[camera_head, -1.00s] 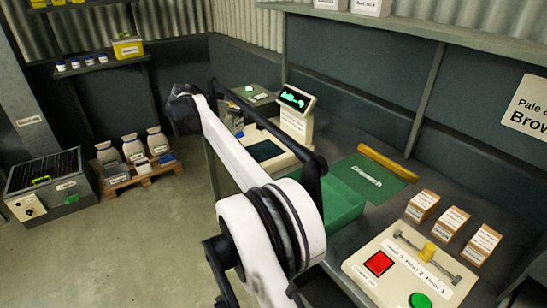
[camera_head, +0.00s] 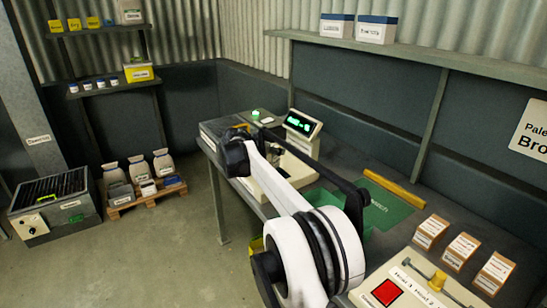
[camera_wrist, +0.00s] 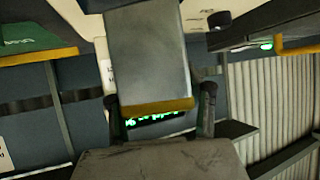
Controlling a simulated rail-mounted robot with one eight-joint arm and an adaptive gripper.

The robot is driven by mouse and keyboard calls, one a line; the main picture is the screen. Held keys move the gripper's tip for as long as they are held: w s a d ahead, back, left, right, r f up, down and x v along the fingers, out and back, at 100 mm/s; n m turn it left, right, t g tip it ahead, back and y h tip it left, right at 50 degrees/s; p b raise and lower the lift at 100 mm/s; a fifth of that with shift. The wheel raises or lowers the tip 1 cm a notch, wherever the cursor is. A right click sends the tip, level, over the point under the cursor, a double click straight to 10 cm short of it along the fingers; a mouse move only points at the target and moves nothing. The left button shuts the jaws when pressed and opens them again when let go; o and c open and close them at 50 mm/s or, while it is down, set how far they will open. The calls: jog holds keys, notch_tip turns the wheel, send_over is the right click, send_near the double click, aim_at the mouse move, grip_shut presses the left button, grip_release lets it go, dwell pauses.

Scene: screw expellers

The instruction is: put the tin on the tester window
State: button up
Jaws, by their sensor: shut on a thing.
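In the wrist view my gripper (camera_wrist: 161,108) is shut on a grey, box-like thing with a gold-yellow edge, which I take to be the tin (camera_wrist: 150,55). One dark finger lies on each side of it. The cream tester (camera_head: 268,182) stands on the bench in the head view, with a lit green display (camera_head: 300,123). The display also shows in the wrist view (camera_wrist: 152,119), beyond the tin's gold edge. My arm covers part of the tester, and I cannot make out its window clearly. The tin and fingertips cannot be told apart in the head view.
A green tray (camera_head: 325,197) and green mat (camera_head: 385,208) lie right of the tester. Several brown cartons (camera_head: 462,250) stand near a cream control box (camera_head: 402,285) with a red button. A small green light (camera_head: 256,114) shows behind my wrist.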

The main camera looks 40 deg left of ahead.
aim_at(274, 156)
jog(key=shift+f, duration=1.5)
jog(key=shift+f, duration=0.15)
jog(key=o, duration=1.4)
jog(key=shift+r, duration=0.2)
jog(key=v, duration=1.2)
